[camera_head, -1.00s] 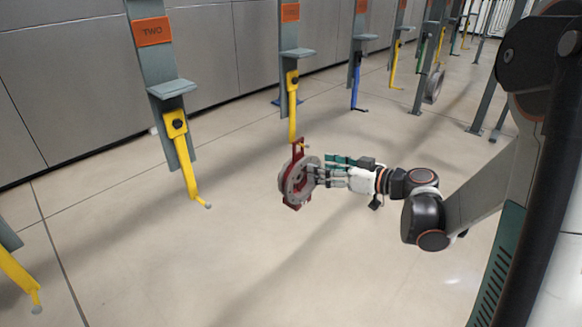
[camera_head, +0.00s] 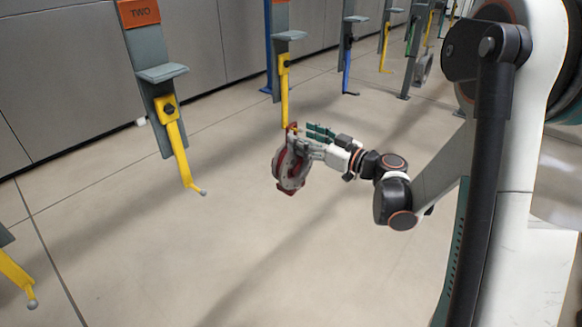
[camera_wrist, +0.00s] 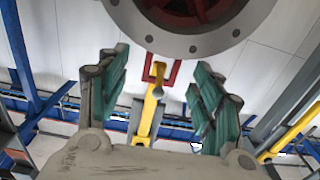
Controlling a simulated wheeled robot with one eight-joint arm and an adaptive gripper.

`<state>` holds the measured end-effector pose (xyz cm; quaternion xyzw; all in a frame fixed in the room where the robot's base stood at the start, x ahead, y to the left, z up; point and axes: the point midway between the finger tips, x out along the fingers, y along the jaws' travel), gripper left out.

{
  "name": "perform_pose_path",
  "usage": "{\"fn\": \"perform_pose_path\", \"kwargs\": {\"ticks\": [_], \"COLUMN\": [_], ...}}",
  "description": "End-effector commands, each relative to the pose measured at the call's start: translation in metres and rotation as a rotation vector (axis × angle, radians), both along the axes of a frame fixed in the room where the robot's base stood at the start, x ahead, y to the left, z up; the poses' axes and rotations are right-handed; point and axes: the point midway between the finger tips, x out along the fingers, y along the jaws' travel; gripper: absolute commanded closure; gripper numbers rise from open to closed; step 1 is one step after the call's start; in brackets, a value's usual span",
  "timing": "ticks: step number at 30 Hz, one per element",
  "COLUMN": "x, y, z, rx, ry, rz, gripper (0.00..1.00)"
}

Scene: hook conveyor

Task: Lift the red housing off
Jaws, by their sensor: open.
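The red housing (camera_head: 284,164), with a grey round flange, hangs from the yellow hook (camera_head: 285,95) of a grey carrier. In the wrist view its flange (camera_wrist: 225,40) fills the top edge, and its red loop (camera_wrist: 174,72) sits at the end of the yellow hook (camera_wrist: 146,122). My gripper (camera_head: 306,137) is at the housing's upper right side, near the loop. In the wrist view my gripper (camera_wrist: 157,70) is open, its green-padded fingers on either side of the loop and hook end, with gaps visible. In the head view the fingers partly cover the housing's top.
A carrier marked TWO (camera_head: 141,14) with an empty yellow hook (camera_head: 178,150) stands to the left. Another yellow hook (camera_head: 15,272) is at the lower left edge. More carriers, one with a blue hook (camera_head: 347,70), line the back. The floor in front is clear.

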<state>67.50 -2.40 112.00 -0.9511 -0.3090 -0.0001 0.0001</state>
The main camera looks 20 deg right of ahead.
Motion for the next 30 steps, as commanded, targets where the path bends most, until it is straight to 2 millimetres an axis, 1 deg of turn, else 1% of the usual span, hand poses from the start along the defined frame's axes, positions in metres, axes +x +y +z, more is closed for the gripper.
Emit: {"fn": "perform_pose_path", "kwargs": {"ticks": [10, 13, 18, 23, 24, 26, 30], "x": [0.034, 0.038, 0.038, 0.038, 0.038, 0.038, 0.038], "y": [0.028, 0.031, 0.031, 0.031, 0.031, 0.031, 0.031], "z": [-0.001, 0.000, 0.000, 0.000, 0.000, 0.000, 0.000], "rx": [0.000, 0.000, 0.000, 0.000, 0.000, 0.000, 0.000], "ry": [0.000, 0.000, 0.000, 0.000, 0.000, 0.000, 0.000], "rz": [0.002, 0.001, 0.000, 0.000, 0.000, 0.000, 0.000], "gripper": [0.40, 0.40, 0.40, 0.76, 0.85, 0.99, 1.00]}}
